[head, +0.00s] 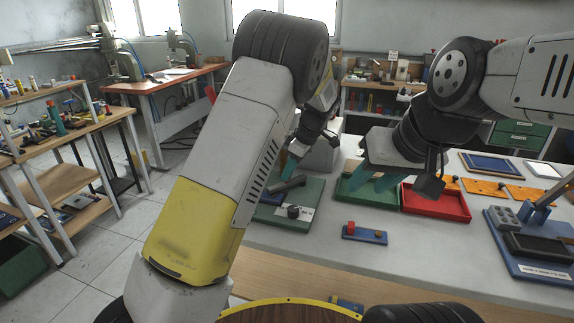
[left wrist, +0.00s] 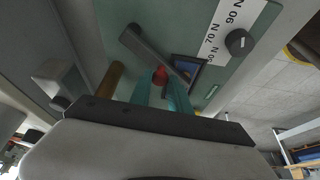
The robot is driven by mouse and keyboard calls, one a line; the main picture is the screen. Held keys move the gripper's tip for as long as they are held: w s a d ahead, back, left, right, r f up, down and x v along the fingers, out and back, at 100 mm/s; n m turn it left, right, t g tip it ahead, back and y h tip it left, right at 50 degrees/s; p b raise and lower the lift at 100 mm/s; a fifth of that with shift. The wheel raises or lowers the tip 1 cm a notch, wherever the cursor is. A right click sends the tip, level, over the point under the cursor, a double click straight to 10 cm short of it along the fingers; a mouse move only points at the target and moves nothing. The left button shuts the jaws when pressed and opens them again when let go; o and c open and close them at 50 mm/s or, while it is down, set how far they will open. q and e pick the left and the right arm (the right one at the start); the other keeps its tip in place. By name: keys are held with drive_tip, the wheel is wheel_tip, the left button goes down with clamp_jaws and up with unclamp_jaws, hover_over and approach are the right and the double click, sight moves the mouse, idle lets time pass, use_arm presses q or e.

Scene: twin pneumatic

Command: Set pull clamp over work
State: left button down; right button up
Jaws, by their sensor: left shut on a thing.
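The green board (head: 318,190) lies on the table in front of my left gripper and fills much of the left wrist view (left wrist: 225,85). On it are a dark grey clamp bar (head: 288,185), a black knob (head: 293,212) and a white label strip marked in N. In the left wrist view, the bar (left wrist: 155,50) lies slanted just beyond the fingertips. My left gripper (head: 293,160) has its teal fingers close around a small red piece (left wrist: 160,76) at the bar; part of the piece is hidden. My right gripper (head: 370,184) is over the trays, its teal fingers apart and apparently empty.
A green tray (head: 368,198) and a red tray (head: 437,204) lie under and beside my right gripper. A blue fixture (head: 540,265) is at the right. Table between is clear.

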use_arm(q)
drive_tip(key=shift+s+d+n, duration=0.15)
drive_tip(key=shift+d+n, duration=0.1)
drive_tip(key=shift+n, duration=0.15)
drive_tip(key=c, duration=1.2)
unclamp_jaws()
drive_tip(key=shift+r, duration=0.1)
drive_tip(key=v, duration=0.7)
drive_tip(key=shift+d+r, duration=0.2)
drive_tip(key=shift+r, duration=0.05)
